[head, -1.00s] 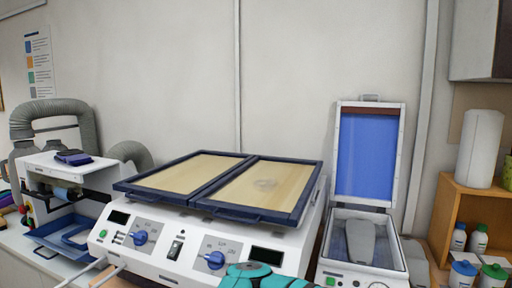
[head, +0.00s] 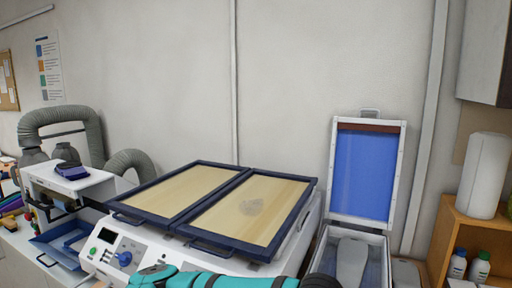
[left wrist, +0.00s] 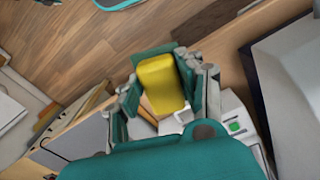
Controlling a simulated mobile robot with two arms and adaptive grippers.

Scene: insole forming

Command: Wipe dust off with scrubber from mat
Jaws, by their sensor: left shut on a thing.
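The scrubber (left wrist: 160,84) is a yellow block with a green side. It shows in the left wrist view between the fingers of my left gripper (left wrist: 165,90), which is shut on it. In the head view, two tan mats in dark blue frames, a left one (head: 180,191) and a right one (head: 275,198), lie side by side on a white machine. A teal arm of mine crosses the bottom edge of the head view, below the mats. The scrubber and both grippers are out of the head view.
A white press (head: 329,236) with its blue-lined lid (head: 362,172) raised stands right of the mats, with a grey insole form (head: 351,262) in it. A wooden shelf (head: 447,209) with bottles is at far right. A grey hose (head: 95,133) and white unit stand left.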

